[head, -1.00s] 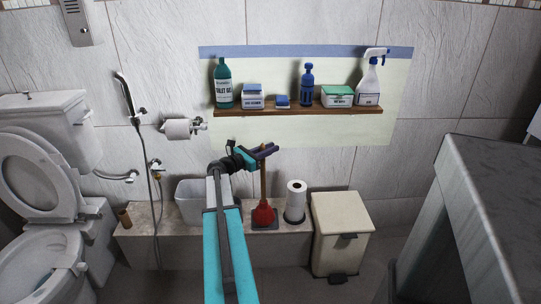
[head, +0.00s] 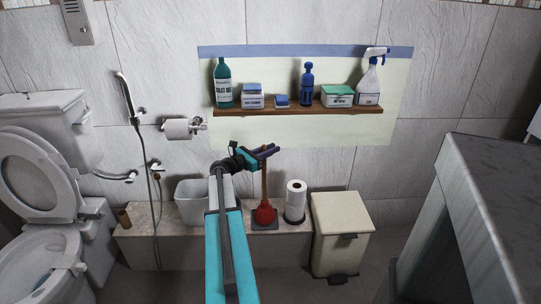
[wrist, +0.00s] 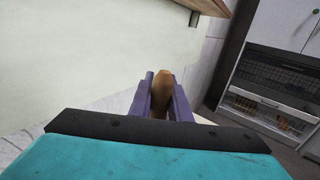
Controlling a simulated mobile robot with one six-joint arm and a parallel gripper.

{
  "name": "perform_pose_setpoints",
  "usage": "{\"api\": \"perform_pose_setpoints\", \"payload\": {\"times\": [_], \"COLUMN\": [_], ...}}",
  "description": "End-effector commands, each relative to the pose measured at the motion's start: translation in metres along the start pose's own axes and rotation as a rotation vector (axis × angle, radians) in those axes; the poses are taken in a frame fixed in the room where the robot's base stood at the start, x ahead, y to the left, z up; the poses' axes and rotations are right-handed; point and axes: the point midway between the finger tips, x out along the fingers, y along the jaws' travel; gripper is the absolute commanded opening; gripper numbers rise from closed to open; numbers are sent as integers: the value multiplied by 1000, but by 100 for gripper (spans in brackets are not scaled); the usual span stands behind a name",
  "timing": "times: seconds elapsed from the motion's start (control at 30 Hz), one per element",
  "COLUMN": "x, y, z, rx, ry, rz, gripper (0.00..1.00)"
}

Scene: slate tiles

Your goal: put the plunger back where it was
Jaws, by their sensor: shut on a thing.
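The plunger has a wooden handle and a red rubber cup (head: 264,213). It stands upright, with its cup over a dark square base (head: 265,225) on the stone ledge (head: 180,229). I cannot tell whether the cup touches the base. My gripper (head: 268,151) is shut on the top of the handle. In the wrist view the rounded wooden handle end (wrist: 162,88) sits between the two purple fingers. The cup is hidden in the wrist view.
A paper towel roll (head: 296,200) stands just right of the plunger, and a grey bin (head: 191,202) stands to the left. A cream pedal bin (head: 341,235) is further right. A wooden shelf (head: 298,110) with several bottles and boxes hangs above my gripper.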

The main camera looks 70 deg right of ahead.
Motion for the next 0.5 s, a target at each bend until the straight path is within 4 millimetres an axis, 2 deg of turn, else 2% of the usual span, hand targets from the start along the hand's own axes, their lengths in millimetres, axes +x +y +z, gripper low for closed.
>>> {"api": "perform_pose_setpoints", "payload": {"times": [0.1, 0.2, 0.5], "x": [0, 0, 0], "y": [0, 0, 0], "z": [-13, -18, -18], "rx": [0, 1, 1], "ry": [-1, -1, -2], "rz": [0, 0, 1], "gripper": [0, 0, 0]}}
